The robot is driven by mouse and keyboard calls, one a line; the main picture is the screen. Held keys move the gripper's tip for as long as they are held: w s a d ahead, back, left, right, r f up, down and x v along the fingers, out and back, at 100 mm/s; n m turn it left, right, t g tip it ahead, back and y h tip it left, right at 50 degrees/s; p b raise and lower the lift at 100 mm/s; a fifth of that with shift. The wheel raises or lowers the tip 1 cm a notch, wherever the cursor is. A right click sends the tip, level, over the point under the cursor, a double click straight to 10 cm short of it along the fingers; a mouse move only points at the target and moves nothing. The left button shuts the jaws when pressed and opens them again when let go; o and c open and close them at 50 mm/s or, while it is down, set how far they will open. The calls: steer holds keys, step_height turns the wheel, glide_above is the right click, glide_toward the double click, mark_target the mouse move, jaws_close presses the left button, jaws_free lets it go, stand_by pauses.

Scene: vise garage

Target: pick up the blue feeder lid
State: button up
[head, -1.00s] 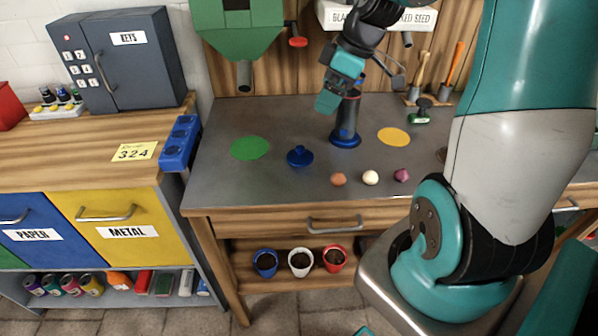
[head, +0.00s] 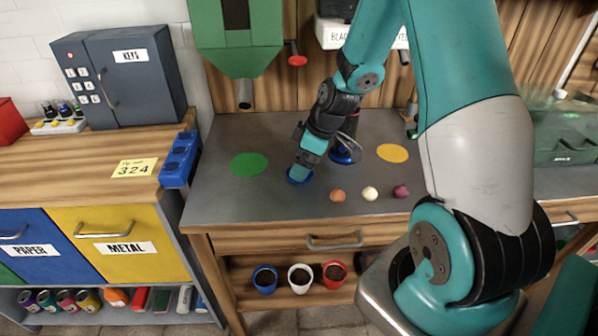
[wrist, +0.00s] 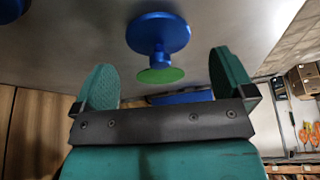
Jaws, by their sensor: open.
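The blue feeder lid (head: 299,175) lies on the grey workbench top, mostly hidden behind my gripper in the head view. My gripper (head: 301,168) is over the lid, pointing down. In the wrist view my gripper (wrist: 165,85) has its two teal fingers apart, with the lid's knob between and slightly beyond them. I see no finger touching the lid.
A green disc (head: 249,164) and a yellow disc (head: 392,153) lie on the bench (head: 225,205). Three small balls, orange (head: 338,195), cream (head: 370,193) and purple (head: 401,191), sit right of the lid.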

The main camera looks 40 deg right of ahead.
steer(key=shift+x, duration=1.3)
steer(key=c, duration=1.1)
steer(key=shift+o, duration=0.2)
steer(key=shift+r, duration=0.2)
